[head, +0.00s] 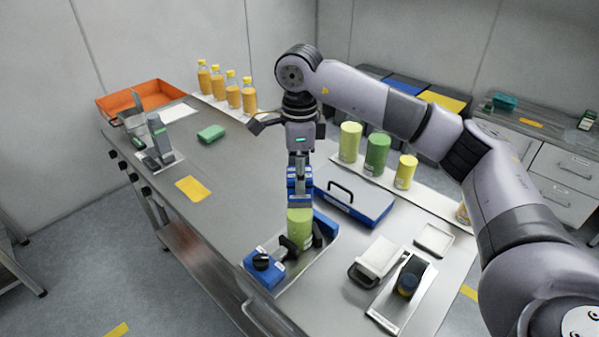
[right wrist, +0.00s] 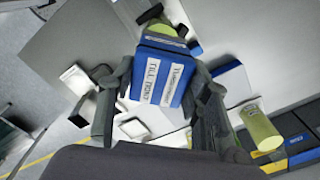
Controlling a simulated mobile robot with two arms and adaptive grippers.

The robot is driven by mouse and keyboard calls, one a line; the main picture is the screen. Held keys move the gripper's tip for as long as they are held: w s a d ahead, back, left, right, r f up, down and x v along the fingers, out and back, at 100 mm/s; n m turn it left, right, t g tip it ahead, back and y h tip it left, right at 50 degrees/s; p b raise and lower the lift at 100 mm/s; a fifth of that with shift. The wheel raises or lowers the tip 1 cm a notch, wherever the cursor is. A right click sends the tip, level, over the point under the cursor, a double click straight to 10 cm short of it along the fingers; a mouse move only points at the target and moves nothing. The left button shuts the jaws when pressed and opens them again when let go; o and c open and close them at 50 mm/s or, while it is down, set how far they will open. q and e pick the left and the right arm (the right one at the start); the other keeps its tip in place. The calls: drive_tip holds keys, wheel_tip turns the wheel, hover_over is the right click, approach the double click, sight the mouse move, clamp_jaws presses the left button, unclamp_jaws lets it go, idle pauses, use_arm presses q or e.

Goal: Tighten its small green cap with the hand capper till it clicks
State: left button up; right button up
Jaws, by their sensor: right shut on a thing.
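The hand capper (head: 299,199) is a blue tool with white labels. My right gripper (head: 300,165) points down and is shut on it. In the right wrist view the capper (right wrist: 160,80) sits between the fingers. A light green bottle (head: 299,228) stands upright directly under the capper, in a blue clamp (head: 264,268) on a tray. The capper's lower end is at the bottle's top; I cannot tell how firmly it is seated. The small green cap is hidden. Part of the bottle (right wrist: 163,28) shows beyond the capper in the right wrist view. My left gripper is not in view.
A blue case with a black handle (head: 350,203) lies right of the bottle. Green containers (head: 376,155) stand behind it, and orange bottles (head: 233,90) at the back. A white block (head: 379,257) and a dark device (head: 408,280) are front right. The left-middle table is mostly clear.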

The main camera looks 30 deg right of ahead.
drive_tip(key=m, duration=0.7)
idle(0.3)
drive_tip(key=shift+m, duration=0.3)
drive_tip(key=m, duration=0.3)
drive_tip(key=shift+m+p, duration=0.3)
drive_tip(key=shift+p, duration=0.05)
drive_tip(key=m, duration=0.3)
drive_tip(key=shift+m, duration=0.3)
drive_tip(key=shift+r, duration=0.2)
